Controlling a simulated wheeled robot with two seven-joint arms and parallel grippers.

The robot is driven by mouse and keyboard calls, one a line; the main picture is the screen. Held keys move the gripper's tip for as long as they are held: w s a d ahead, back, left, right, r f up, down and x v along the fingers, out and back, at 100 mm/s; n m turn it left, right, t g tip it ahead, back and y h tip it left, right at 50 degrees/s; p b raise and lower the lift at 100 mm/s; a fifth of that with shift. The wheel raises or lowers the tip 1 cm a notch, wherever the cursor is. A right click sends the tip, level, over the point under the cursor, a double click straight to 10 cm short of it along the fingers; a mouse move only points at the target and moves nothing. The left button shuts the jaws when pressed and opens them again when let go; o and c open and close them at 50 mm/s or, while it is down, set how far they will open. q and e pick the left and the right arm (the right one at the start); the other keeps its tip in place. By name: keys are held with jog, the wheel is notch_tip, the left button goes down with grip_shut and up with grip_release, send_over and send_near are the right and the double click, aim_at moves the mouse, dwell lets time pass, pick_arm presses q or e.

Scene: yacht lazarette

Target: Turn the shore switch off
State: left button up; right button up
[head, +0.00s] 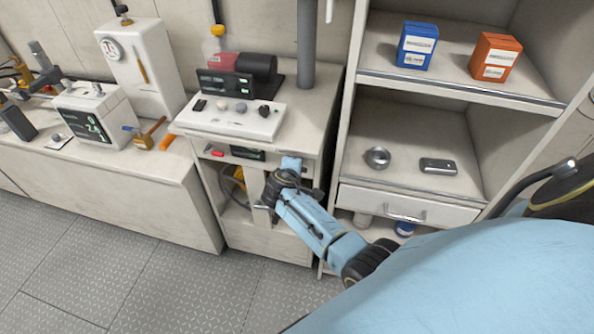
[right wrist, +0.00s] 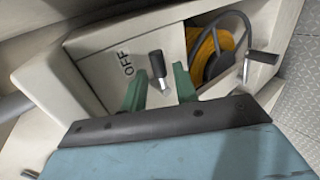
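In the right wrist view a lever (right wrist: 158,65) with a black grip and a metal stem stands out from a pale panel. The word OFF (right wrist: 125,62) is printed on the panel beside it. My right gripper (right wrist: 159,88) is open, with its two green fingers on either side of the lever's stem; I cannot tell whether they touch it. In the head view my right arm reaches down to the front of the pale cabinet (head: 270,243), and hides the lever and the fingertips. My left gripper is not in view.
An open shelf unit (head: 455,88) with a drawer (head: 410,203) stands right of the arm. The floor (head: 185,285) in front is clear.

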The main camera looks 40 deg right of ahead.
jog(key=shift+o, duration=0.6)
jog(key=p+v, duration=0.1)
jog(key=v, duration=1.2)
jog(key=shift+a+p, duration=0.15)
jog(key=shift+p, duration=0.25)
jog(key=shift+s, duration=0.15)
